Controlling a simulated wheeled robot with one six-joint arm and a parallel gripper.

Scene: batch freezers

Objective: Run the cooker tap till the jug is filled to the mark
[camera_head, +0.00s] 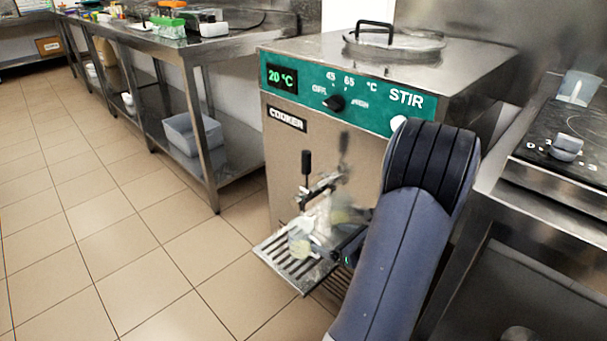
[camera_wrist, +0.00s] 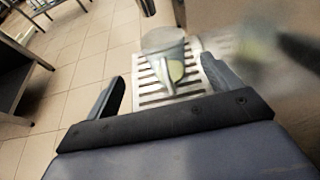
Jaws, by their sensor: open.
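The cooker (camera_head: 350,150) has a tap (camera_head: 318,192) low on its front, with a black lever (camera_head: 306,165) standing upright. A translucent jug (camera_head: 300,240) stands on the slotted drip tray (camera_head: 275,257) below the tap. In the wrist view the jug (camera_wrist: 162,42) is ahead, between the lines of my fingers, with its handle side towards me. My gripper (camera_wrist: 165,86) is open and empty, just short of the jug. The level in the jug and its mark are too blurred to tell. In the head view my arm hides part of the tray's right side.
The cooker's panel reads 20 °C, with a knob (camera_head: 334,103) and a STIR button (camera_head: 398,122). A lidded opening (camera_head: 393,43) is on top. A steel counter with a hob (camera_head: 565,140) stands close on the right. The tiled floor (camera_head: 110,230) at left is clear.

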